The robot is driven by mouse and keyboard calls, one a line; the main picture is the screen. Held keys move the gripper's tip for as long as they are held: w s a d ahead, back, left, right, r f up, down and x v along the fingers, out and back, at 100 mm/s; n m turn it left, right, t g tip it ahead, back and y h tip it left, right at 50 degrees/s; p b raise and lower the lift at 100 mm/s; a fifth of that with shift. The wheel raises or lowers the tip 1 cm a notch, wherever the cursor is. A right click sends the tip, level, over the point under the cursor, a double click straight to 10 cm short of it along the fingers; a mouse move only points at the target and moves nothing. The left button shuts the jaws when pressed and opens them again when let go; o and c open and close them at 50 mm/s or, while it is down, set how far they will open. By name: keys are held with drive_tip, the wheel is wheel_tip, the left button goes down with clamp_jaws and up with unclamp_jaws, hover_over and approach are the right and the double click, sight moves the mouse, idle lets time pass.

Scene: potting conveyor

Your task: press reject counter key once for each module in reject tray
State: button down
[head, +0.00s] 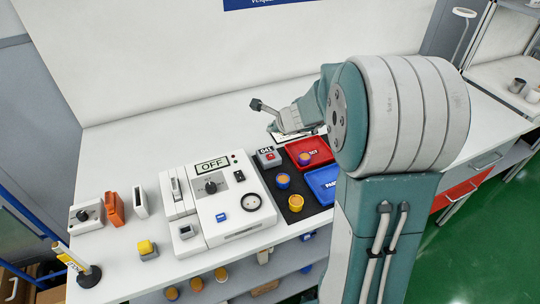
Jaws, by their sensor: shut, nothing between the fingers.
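The reject counter (269,157) is a small grey box with a dark display that seems to read 041 and a red key (270,156) on it. The red reject tray (322,143) stands just right of it, its far right part hidden behind my arm. One module (304,159), orange and purple, shows in the tray; whether more lie behind my arm I cannot tell. My gripper (256,104) is shut and empty, behind the counter and apart from it, pointing left.
A blue tray (315,175) lies in front of the red one. Two modules (283,181) (295,203) stand on the black strip (268,181). A white control panel (231,202) with an OFF display stands left. A yellow-topped button box (147,250) stands at the front left.

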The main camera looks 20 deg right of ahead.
sight(272, 156)
drive_tip(key=shift+f, duration=4.2)
drive_tip(key=shift+f, duration=0.1)
drive_tip(key=shift+s+f, duration=0.1)
drive_tip(key=shift+f, duration=0.1)
drive_tip(key=shift+f, duration=0.4)
drive_tip(key=shift+r, duration=0.85)
drive_tip(key=shift+r, duration=2.5)
